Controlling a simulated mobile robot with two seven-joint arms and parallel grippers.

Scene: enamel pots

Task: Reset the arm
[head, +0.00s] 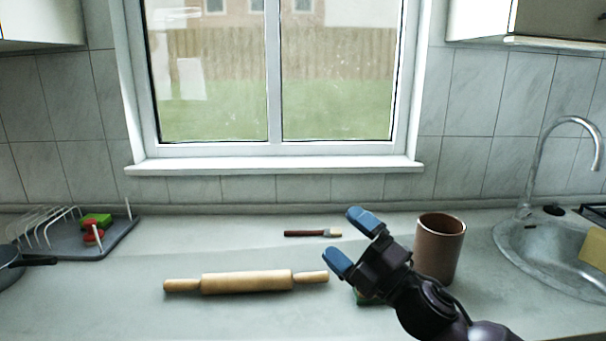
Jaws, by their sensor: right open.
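My right gripper (352,239) comes in from the lower right with its two blue fingertips spread. It is open, with nothing between the fingers. It is over the counter, in front of and to the left of a brown cylindrical pot (440,247) that stands upright. A small green thing (362,298) shows just below the gripper, mostly hidden by it. My left gripper does not show.
A wooden rolling pin (246,282) lies left of the gripper. A brush (313,233) lies behind it. A dish rack (75,238) holds green and red items, with a dark pan (12,262) beside it. A sink (545,255) with a tap (540,165) is at right.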

